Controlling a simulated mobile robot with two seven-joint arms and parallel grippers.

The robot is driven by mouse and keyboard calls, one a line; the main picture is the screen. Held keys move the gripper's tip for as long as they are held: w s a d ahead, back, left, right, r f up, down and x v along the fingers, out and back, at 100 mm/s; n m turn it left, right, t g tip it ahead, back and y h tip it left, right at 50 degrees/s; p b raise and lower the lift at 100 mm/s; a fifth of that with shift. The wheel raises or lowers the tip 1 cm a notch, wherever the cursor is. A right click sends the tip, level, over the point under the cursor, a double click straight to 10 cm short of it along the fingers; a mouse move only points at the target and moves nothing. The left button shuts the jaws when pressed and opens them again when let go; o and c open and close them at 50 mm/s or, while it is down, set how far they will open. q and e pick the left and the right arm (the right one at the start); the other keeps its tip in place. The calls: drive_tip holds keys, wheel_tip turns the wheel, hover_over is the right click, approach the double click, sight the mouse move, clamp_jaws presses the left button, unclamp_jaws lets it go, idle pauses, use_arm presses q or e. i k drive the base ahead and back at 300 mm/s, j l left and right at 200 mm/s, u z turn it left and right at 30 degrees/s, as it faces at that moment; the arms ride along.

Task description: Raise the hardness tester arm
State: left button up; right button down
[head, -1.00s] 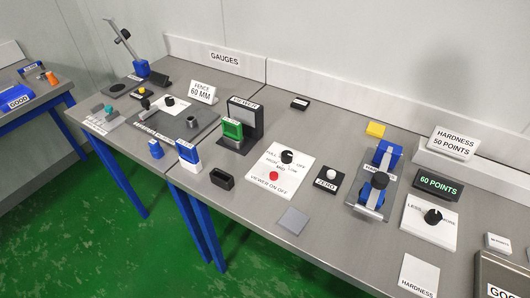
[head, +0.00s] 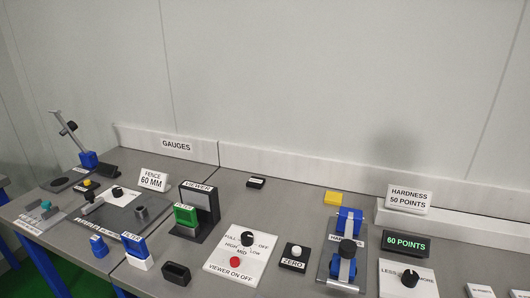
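The hardness tester (head: 330,266) stands on the right part of the bench, on a grey plate. It has a blue block (head: 349,221) at the back and a silver arm with a black knob (head: 347,248) over a blue part at the front. The arm looks low, lying forward from the back block. A green-lit display (head: 406,243) beside it reads 60 POINTS. A white sign (head: 408,199) behind reads HARDNESS 50 POINTS. Neither of my grippers is in view.
A LESS/MORE dial panel (head: 392,286) is right of the tester. A ZERO button (head: 293,257) and viewer switch panel (head: 225,261) are to its left. Another stand with a raised arm (head: 70,128) is far left.

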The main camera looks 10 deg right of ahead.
sight(347, 250)
drive_tip(key=z, duration=1.05)
